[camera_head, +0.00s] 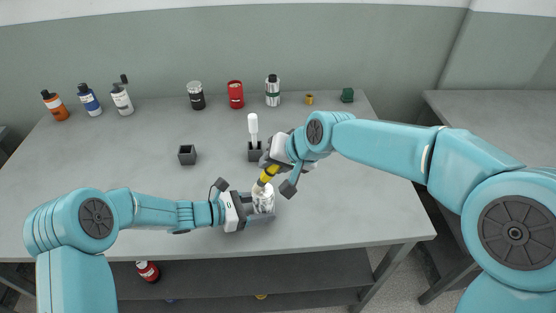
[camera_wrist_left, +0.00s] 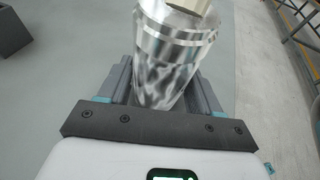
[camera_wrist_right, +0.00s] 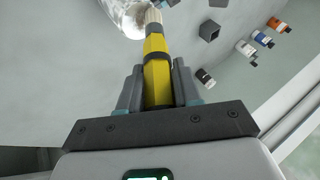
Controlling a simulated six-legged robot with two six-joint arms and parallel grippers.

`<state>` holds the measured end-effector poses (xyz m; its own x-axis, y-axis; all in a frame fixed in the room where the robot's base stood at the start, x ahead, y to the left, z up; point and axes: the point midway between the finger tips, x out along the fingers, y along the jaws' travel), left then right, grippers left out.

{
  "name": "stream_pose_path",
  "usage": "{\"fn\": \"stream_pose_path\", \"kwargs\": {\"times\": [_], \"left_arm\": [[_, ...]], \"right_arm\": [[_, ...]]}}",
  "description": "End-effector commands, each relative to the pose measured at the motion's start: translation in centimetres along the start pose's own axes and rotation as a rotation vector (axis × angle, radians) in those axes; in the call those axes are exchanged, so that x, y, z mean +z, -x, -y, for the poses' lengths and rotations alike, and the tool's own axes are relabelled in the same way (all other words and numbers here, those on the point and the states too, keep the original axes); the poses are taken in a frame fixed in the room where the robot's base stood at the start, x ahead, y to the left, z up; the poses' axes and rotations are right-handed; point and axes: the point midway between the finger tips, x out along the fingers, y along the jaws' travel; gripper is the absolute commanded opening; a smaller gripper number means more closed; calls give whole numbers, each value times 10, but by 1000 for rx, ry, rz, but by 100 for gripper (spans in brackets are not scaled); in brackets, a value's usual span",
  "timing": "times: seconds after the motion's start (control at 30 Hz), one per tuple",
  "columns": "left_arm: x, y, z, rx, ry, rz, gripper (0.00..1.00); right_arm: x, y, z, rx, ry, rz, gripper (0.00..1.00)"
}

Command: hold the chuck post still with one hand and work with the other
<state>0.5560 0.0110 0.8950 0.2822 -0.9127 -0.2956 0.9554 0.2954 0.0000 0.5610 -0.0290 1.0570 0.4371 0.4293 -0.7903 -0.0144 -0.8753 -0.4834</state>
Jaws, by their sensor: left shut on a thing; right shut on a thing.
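The chuck post (camera_head: 263,199) is a shiny metal cylinder near the front edge of the grey table. It fills the left wrist view (camera_wrist_left: 172,60) between the fingers. My left gripper (camera_head: 250,207) is shut on it from the left side. My right gripper (camera_head: 277,172) is shut on a yellow-handled brush (camera_head: 269,174) above the post. In the right wrist view the brush (camera_wrist_right: 157,75) points its pale bristle tip at the post's shiny top (camera_wrist_right: 125,14). The tip is at or very near the top; I cannot tell if they touch.
A dark holder (camera_head: 254,155) with a white-handled tool (camera_head: 253,127) stands behind the grippers. An empty-looking dark square holder (camera_head: 187,155) is to its left. Bottles and cans, including a red can (camera_head: 235,94), line the back. The table's left part is clear.

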Motion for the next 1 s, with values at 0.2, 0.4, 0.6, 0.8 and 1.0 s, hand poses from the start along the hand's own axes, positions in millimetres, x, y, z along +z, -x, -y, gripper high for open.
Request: {"fn": "stream_pose_path", "kwargs": {"times": [0.2,0.4,0.6,0.8,1.0], "left_arm": [[0,0,0,0,0,1,47],[0,0,0,0,0,1,47],[0,0,0,0,0,1,47],[0,0,0,1,0,1,47],[0,0,0,0,0,1,47]], "right_arm": [[5,0,2,2,0,3,2],[2,5,-9,2,0,3,2],[-1,10,-18,2,-2,3,2],[-1,12,-22,2,2,4,2],[2,6,-10,1,2,4,2]]}}
